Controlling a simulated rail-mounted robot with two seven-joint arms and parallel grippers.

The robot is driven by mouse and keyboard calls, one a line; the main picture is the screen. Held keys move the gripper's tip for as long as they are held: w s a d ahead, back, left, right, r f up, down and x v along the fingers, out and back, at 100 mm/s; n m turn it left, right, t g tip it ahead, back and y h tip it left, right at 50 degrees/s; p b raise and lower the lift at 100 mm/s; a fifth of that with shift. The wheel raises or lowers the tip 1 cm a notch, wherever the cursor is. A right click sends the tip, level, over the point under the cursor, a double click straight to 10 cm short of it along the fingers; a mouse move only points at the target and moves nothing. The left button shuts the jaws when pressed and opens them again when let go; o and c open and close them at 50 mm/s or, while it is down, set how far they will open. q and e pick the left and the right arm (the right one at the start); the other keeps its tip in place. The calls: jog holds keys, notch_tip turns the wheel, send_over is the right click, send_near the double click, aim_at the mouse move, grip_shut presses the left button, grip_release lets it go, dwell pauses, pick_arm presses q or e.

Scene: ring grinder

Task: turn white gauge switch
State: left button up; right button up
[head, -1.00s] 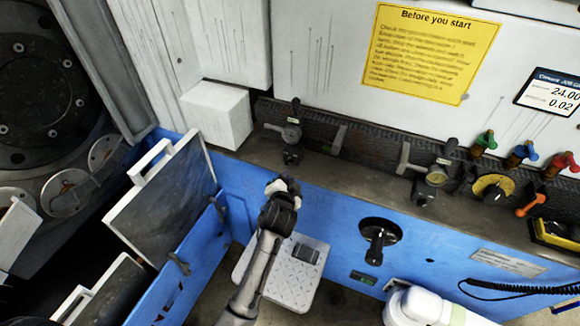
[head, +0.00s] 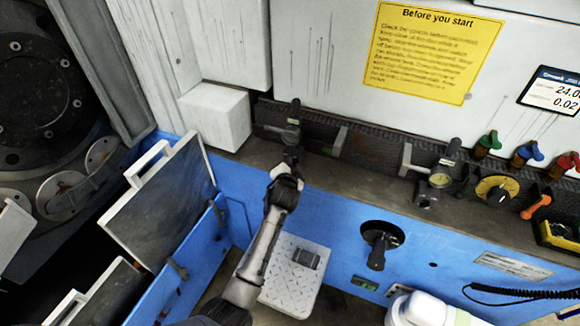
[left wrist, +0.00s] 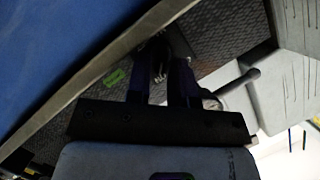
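The left gauge switch (head: 291,134), a dark fixture with an upright handle, stands on the ledge at the back wall. My left gripper (head: 289,169) is directly in front of it and hides its lower part and any dial. In the left wrist view, the two dark fingers (left wrist: 160,65) are apart, with a metallic part (left wrist: 156,47) near their tips. I cannot tell whether they touch it. A pale round gauge (left wrist: 211,103) with a knobbed lever (left wrist: 240,82) shows beside the right finger.
A similar switch with a yellowish dial (head: 440,178) stands further right on the ledge. A black rotary handle (head: 379,243) is on the blue front panel. A white box (head: 216,117) juts out left of my gripper. An open panel (head: 165,205) stands at left.

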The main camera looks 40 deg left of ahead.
pick_arm(q)
jog(key=shift+c, duration=0.4)
grip_shut()
